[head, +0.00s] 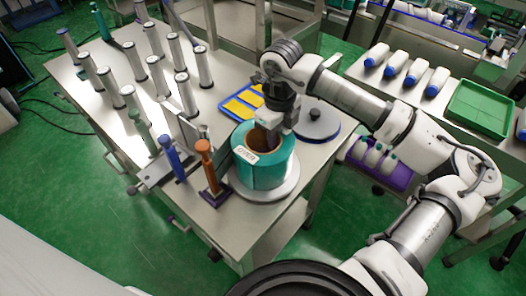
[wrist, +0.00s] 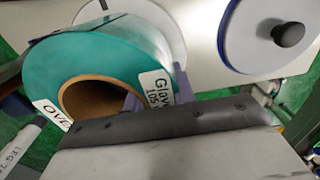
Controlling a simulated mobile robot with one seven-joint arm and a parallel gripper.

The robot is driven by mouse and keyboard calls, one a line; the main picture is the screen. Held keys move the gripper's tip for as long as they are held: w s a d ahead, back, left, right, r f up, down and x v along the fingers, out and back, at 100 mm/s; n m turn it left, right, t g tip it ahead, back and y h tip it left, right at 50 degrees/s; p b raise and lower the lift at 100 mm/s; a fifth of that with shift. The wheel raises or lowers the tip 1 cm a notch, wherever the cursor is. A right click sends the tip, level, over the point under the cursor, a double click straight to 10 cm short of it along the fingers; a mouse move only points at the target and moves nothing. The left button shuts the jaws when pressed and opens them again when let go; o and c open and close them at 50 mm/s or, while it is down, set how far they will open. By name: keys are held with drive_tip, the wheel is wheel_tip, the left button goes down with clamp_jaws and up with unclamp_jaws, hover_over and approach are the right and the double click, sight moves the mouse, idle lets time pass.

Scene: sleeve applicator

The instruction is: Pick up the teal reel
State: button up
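The teal reel (head: 268,174) is a thick upright roll with a brown hollow core and white labels. It sits over a round silver plate (head: 266,196) at the table's front right corner. In the wrist view the teal reel (wrist: 60,65) fills the upper left. My gripper (head: 275,134) is at the reel's top from above. In the wrist view my gripper (wrist: 157,92) has one purple-grey finger inside the core and the other outside the wall, with the wall between them. Whether both fingers press on the wall cannot be told. The fingertips are partly hidden.
A grey disc with a black knob (head: 314,124) is close behind the reel. A blue tray with yellow pieces (head: 243,104) lies behind left. An orange-brown post (head: 208,162), a blue post (head: 171,155) and several silver-topped posts stand left. White bottles (head: 395,64) and a green tray (head: 482,107) are right.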

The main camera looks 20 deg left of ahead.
drive_tip(key=c, duration=0.5)
clamp_jaws()
drive_tip(key=shift+r, duration=0.15)
idle(0.5)
